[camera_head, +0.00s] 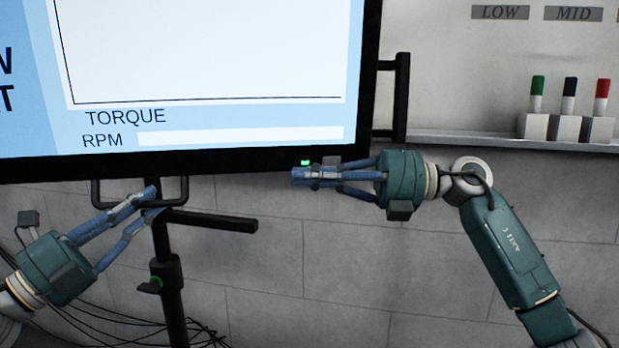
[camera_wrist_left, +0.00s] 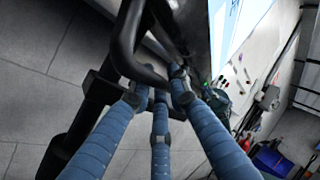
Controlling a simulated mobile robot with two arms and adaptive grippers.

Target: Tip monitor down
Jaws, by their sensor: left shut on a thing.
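The monitor (camera_head: 205,163) fills the upper left of the head view, its screen showing TORQUE and RPM. It hangs on a black stand (camera_head: 170,285). A black loop handle (camera_head: 183,190) sits under its lower edge. My left gripper (camera_head: 152,200) is shut on this handle, which also shows between the blue fingers in the left wrist view (camera_wrist_left: 140,68). A second handle (camera_head: 401,100) is on the monitor's right side. My right gripper (camera_head: 305,176) is at the monitor's lower right edge, its fingers close together with nothing seen between them; whether it touches the monitor is unclear.
A black bar (camera_head: 210,221) sticks out to the right from the stand. Cables (camera_head: 100,320) lie behind the stand at lower left. A wall ledge (camera_head: 480,140) at right carries green, black and red-topped items (camera_head: 568,105).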

